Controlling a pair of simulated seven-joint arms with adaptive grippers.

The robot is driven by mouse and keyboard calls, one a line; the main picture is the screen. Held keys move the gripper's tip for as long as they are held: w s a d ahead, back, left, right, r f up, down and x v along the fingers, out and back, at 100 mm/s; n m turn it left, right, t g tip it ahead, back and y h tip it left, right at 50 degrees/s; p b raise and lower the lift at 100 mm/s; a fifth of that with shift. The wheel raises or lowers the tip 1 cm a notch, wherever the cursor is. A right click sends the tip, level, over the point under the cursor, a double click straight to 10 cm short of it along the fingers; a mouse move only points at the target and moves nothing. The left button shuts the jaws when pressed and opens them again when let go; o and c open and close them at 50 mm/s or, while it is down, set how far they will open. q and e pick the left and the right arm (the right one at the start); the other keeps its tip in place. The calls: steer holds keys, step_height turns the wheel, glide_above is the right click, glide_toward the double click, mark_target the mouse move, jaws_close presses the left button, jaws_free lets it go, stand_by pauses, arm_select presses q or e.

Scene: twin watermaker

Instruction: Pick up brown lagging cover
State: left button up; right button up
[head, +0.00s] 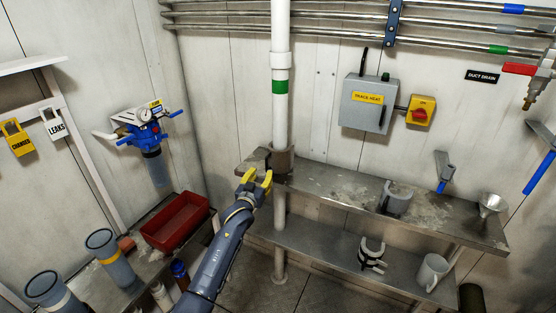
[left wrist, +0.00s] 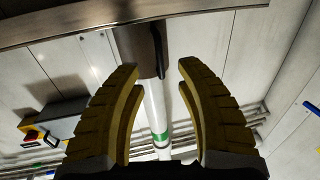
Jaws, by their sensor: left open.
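The brown lagging cover (head: 281,162) sits around the white vertical pipe (head: 281,120), at the left end of the upper metal shelf. In the left wrist view the cover (left wrist: 138,48) is a dark brown sleeve on the pipe, beyond the fingertips. My left gripper (head: 257,179) has yellow fingers and is open and empty, just left of and in front of the cover. In the left wrist view the gripper's fingers (left wrist: 158,66) stand on both sides of the pipe's line, with clear space between them. My right gripper is in neither view.
The upper shelf (head: 340,184) carries a grey half-round cover (head: 395,198) and a funnel (head: 490,204). Below are a black-and-white clamp-like piece (head: 372,254) and a mug (head: 432,271). A red tray (head: 175,221) is at left. A grey box (head: 368,103) is on the wall.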

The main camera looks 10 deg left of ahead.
mark_target(267, 169)
arm_select(q)
steer(key=shift+w+d+f, duration=0.1)
steer(key=shift+w+f, duration=0.05)
steer(key=shift+w, duration=3.3)
jaws_close()
